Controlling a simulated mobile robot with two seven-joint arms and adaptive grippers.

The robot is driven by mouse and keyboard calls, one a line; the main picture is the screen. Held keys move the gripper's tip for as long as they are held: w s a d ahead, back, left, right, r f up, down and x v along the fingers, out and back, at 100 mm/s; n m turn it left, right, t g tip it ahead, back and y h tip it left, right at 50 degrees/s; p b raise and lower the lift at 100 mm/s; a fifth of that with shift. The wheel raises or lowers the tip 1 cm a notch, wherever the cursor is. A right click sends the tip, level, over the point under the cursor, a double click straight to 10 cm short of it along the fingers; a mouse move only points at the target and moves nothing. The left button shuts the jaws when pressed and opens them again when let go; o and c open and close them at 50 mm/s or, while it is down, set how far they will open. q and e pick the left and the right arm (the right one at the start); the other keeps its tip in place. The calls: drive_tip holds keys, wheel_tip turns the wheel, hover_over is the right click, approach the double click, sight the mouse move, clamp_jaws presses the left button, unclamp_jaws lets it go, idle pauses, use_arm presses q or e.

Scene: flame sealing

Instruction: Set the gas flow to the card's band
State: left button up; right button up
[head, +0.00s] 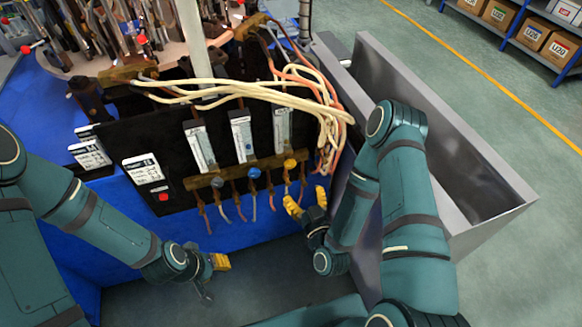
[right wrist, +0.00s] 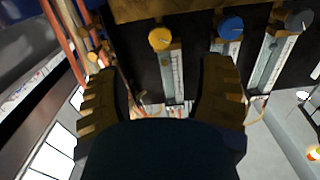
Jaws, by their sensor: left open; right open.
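A black panel (head: 180,150) carries three upright flow tubes: left (head: 200,146), middle (head: 241,137) and right (head: 282,127). Below them sit a dark grey knob (head: 217,182), a blue knob (head: 254,172) and a yellow knob (head: 290,163). A white card (head: 143,168) is on the panel's left; its small print is unreadable. My right gripper (head: 307,203) is open and empty, just below and right of the yellow knob. In the right wrist view the yellow knob (right wrist: 160,39) appears beyond and between the open fingers (right wrist: 162,75), apart from them. My left gripper (head: 214,268) is open and empty, low in front of the panel.
Cream and orange hoses (head: 250,88) loop over the panel's top and down its right side. Thin tubes hang below the knobs. A red button (head: 163,197) sits under the card. A grey metal trough (head: 450,150) stands at right, close to my right arm.

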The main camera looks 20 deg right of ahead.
sight(291, 166)
drive_tip(key=shift+w+a+r, duration=0.1)
drive_tip(key=shift+w+a, duration=0.05)
drive_tip(key=shift+w, duration=5.1)
drive_tip(key=shift+c, duration=0.2)
clamp_jaws()
